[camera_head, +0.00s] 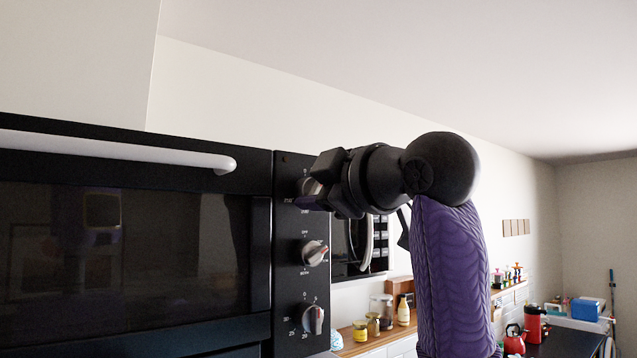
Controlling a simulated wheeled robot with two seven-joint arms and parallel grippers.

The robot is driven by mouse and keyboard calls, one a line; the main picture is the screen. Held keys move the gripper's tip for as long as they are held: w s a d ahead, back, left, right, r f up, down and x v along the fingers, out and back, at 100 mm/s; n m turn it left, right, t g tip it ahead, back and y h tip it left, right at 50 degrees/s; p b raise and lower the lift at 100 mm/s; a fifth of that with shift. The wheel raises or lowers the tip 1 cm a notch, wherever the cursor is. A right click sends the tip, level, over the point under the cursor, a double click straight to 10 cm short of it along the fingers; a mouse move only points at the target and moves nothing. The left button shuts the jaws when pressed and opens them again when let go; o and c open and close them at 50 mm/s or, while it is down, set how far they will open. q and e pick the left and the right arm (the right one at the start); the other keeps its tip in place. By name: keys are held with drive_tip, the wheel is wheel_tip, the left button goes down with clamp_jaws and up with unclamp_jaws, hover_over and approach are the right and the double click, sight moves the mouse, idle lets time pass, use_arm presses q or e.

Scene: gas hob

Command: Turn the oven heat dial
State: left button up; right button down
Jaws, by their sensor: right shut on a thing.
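The oven's dark control panel (286,230) carries three silver dials in a column. The top dial (311,187) is partly hidden by my right gripper (308,191), whose black fingers are shut on it. Its markings are mostly covered or too small to read. The middle dial (314,253) and the bottom dial (313,319) are uncovered, below the gripper and apart from it. My right arm, in a purple sleeve, rises from the lower right. My left gripper is not in view.
The oven door (120,260) with its white bar handle (120,150) fills the left. Behind my arm are a microwave (360,245) and a wooden shelf with jars (374,323). A red kettle (514,340) stands on a dark counter at the lower right.

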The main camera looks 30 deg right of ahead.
drive_tip(key=n+p, duration=0.1)
drive_tip(key=n, duration=0.1)
drive_tip(key=shift+n, duration=0.4)
drive_tip(key=shift+f+n+p, duration=0.1)
drive_tip(key=shift+n+p, duration=0.75)
drive_tip(key=shift+n, duration=0.95)
drive_tip(key=shift+c, duration=1.1)
unclamp_jaws()
drive_tip(key=shift+w, duration=0.1)
